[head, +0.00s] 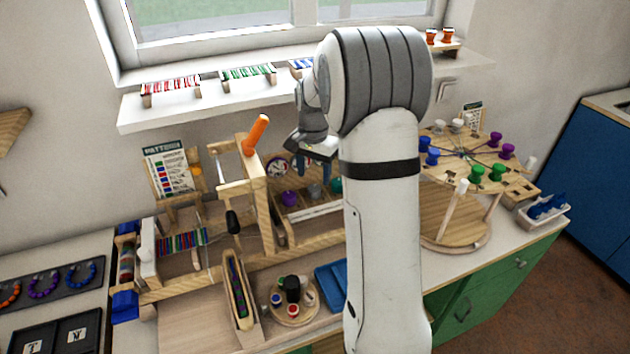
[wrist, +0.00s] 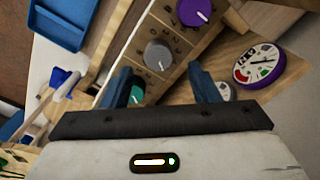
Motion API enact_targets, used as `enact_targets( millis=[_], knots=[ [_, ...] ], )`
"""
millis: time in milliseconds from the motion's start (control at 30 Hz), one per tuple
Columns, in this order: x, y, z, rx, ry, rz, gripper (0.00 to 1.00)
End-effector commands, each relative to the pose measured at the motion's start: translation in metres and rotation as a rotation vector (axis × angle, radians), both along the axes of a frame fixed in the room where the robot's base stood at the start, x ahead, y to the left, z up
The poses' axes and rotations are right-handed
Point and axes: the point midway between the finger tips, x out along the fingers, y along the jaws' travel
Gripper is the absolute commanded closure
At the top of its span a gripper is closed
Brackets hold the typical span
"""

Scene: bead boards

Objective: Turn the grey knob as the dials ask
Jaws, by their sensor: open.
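The grey knob (head: 314,191) sits on the wooden panel between a purple knob (head: 289,198) and a teal knob (head: 336,186). In the wrist view the round grey knob (wrist: 158,56) shows between and beyond my fingertips, with printed marks around it. A white dial (wrist: 258,66) with red and green marks and a dark hand is on the upright board to the right; it also shows in the head view (head: 276,166). A second dial is partly hidden by my right finger. My gripper (wrist: 160,70) is open and empty; in the head view my gripper (head: 316,168) hangs just above the knob panel.
The purple knob (wrist: 194,12) and teal knob (wrist: 136,90) flank the grey one closely. A wooden loom frame with an orange handle (head: 256,134) stands left. A blue tray (head: 331,284) lies in front. A round peg board (head: 470,158) is at right.

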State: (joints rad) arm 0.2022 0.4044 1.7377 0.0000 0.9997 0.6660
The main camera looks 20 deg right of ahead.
Motion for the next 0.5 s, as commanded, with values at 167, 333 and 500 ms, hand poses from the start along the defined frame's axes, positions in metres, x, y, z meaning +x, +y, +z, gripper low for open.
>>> enact_targets(
  millis=[167,333,500],
  knots=[
    [-0.001,-0.002,-0.026,0.001,0.003,-0.004,0.45],
    [-0.001,-0.003,-0.039,0.0,0.001,-0.004,0.45],
    [-0.001,-0.003,-0.042,0.0,0.0,-0.004,0.45]
  ],
)
